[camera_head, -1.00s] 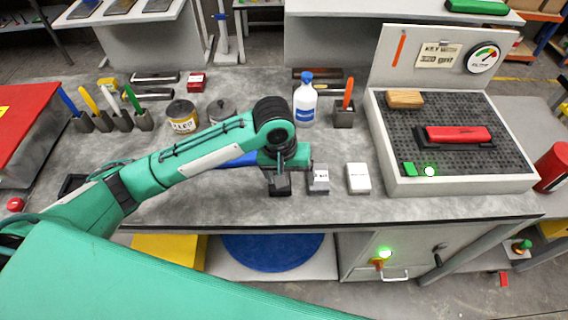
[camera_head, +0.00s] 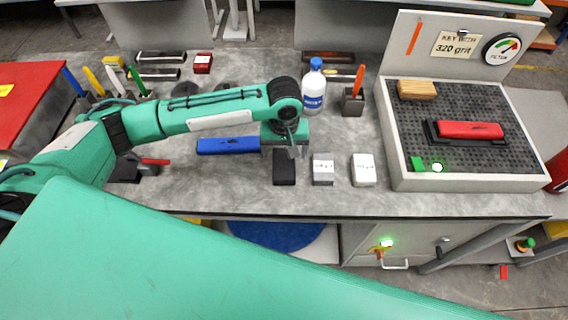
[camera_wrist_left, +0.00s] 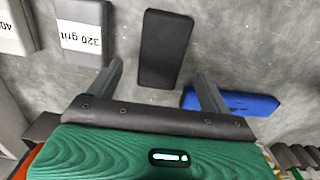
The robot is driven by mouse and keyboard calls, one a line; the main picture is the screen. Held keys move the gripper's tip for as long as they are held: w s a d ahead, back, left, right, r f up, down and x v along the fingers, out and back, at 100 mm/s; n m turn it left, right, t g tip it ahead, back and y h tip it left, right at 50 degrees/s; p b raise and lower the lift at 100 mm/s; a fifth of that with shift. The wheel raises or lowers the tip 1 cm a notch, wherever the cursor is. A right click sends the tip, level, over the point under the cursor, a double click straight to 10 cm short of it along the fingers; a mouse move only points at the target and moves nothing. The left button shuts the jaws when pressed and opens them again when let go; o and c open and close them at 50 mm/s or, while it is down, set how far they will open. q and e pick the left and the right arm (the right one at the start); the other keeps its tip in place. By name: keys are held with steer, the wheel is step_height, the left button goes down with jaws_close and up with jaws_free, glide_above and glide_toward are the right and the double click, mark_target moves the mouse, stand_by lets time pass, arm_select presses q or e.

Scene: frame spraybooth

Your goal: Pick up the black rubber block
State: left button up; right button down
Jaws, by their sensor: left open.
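The black rubber block (camera_head: 284,168) lies flat on the grey bench, left of a grey block labelled 320 grit (camera_head: 323,170). In the left wrist view the black block (camera_wrist_left: 163,48) lies ahead of the fingers, with its near end roughly between their tips. My left gripper (camera_head: 286,150) is just behind the block in the head view. Its fingers (camera_wrist_left: 159,72) are spread apart and empty in the wrist view. I cannot tell its exact height above the bench. My right gripper is not in view.
A white block (camera_head: 363,170) stands right of the grey one. A blue block (camera_head: 228,145) lies left of the gripper. A white bottle (camera_head: 314,90) stands behind it. A perforated tray (camera_head: 465,181) holding a red sanding block (camera_head: 470,129) fills the right side.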

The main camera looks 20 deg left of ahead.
mark_target(284, 161)
arm_select(q)
steer(key=f+p, duration=0.1)
steer(key=f, duration=0.3)
steer(key=shift+s+f+p, duration=0.1)
steer(key=shift+s+p, duration=0.1)
steer(key=shift+p, duration=0.2)
steer(key=shift+f, duration=0.6)
steer(key=c, duration=1.2)
steer(key=shift+w, duration=0.1)
steer(key=shift+r, duration=0.1)
steer(key=shift+r, duration=0.55)
step_height(284, 161, up, 19)
steer(key=b, duration=0.3)
steer(key=shift+f, duration=0.1)
